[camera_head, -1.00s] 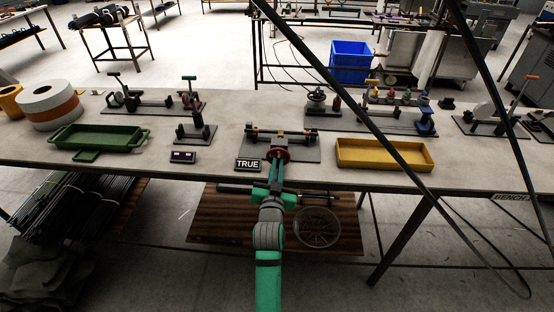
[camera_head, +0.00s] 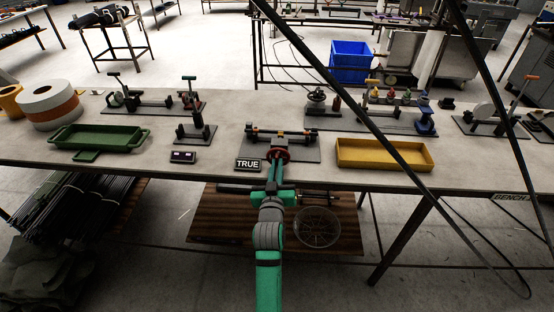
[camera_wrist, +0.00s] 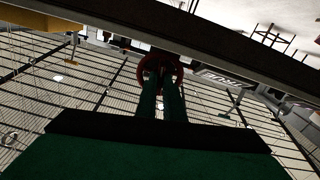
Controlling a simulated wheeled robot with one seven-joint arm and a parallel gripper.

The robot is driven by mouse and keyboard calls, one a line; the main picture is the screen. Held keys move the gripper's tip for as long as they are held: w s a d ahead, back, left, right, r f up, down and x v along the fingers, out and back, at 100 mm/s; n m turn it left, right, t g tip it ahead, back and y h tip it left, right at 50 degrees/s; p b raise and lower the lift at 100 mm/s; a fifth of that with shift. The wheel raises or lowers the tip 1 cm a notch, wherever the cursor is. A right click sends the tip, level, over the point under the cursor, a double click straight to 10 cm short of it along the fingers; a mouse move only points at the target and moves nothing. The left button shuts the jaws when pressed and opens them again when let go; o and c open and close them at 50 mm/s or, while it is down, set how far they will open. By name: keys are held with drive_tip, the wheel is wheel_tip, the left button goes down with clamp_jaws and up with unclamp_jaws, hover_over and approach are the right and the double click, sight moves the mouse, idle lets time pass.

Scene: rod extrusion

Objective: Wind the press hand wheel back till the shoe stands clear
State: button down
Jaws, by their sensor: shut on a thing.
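The press (camera_head: 300,140) stands on a dark base plate at the bench's front edge, with a dark bar and orange parts across it. Its red hand wheel (camera_head: 287,153) faces me at the front. My gripper (camera_head: 278,162) is shut on the hand wheel, its green fingers reaching up from below and in front. In the wrist view the red wheel rim (camera_wrist: 178,67) shows around the tips of my gripper (camera_wrist: 160,78). The shoe is too small and partly hidden to make out, so I cannot tell whether it stands clear.
A "TRUE" sign (camera_head: 248,164) stands close left of the wheel. A yellow tray (camera_head: 385,168) is to the right, and a green tray (camera_head: 98,142) is farther left. Several other fixtures stand behind. The bench's front edge (camera_head: 330,184) runs just below my fingers.

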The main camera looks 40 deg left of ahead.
drive_tip(key=shift+n, duration=1)
drive_tip(key=shift+f+n, duration=0.1)
drive_tip(key=shift+n, duration=0.9)
drive_tip(key=shift+n, duration=1)
drive_tip(key=shift+n, duration=1)
